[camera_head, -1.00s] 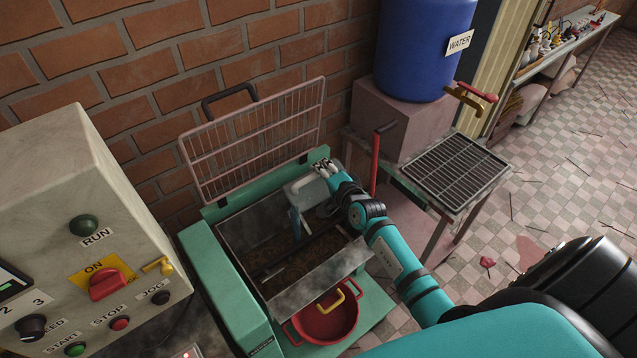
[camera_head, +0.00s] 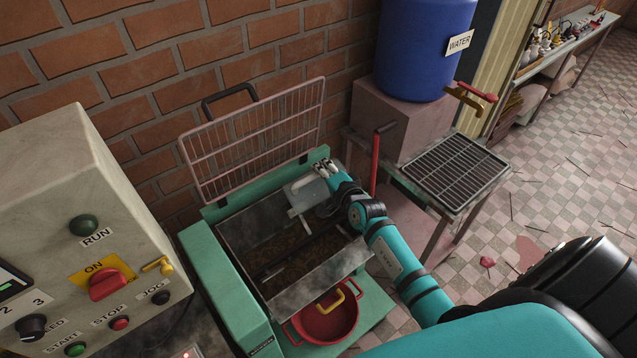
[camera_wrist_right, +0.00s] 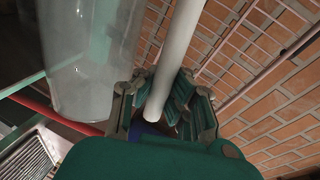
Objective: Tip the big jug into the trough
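The big jug (camera_head: 303,190) is pale and translucent. It is tipped over the back right part of the trough (camera_head: 318,283), a grey metal box with brown material in the bottom. My right gripper (camera_head: 326,170) is at the trough's back right corner, shut on the jug's handle. In the right wrist view the jug's clear body (camera_wrist_right: 88,65) is on the left, and its white handle (camera_wrist_right: 175,50) runs between the fingers (camera_wrist_right: 165,110). A small pale shape shows below the jug; I cannot tell what it is. My left gripper is not in view.
A raised wire guard (camera_head: 255,140) stands behind the trough. A red pan (camera_head: 325,318) sits in front. The control box (camera_head: 90,230) is at left. A blue water barrel (camera_head: 425,50) and a rack-topped stand (camera_head: 455,170) are at right, with a red lever (camera_head: 375,165) beside the arm.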

